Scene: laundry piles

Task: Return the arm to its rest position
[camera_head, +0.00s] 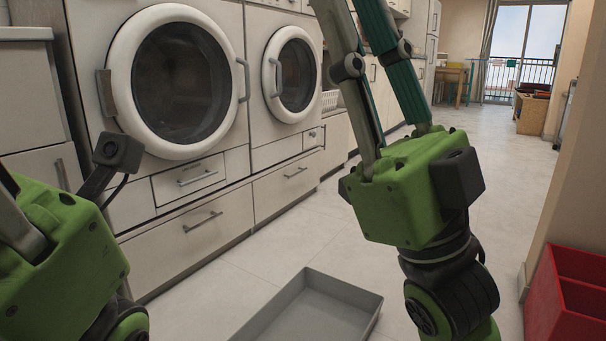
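My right arm comes up from the lower right in the head view. Its green housing (415,195) sits right of centre, and long grey and teal links rise from it past the top edge. My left arm shows at the lower left as a green housing (65,255) with a dark bracketed block (118,152) beside it. No fingertips of either gripper show; both run out of the frame. Whether either is open or holds anything cannot be told.
Two front-loading machines (175,80) (292,68) stand above drawers (188,230) on the left. A grey tray (268,312) lies on the floor at the bottom centre. A red crate (570,300) stands by the wall at the right. Clear floor (500,135) runs back to a balcony door.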

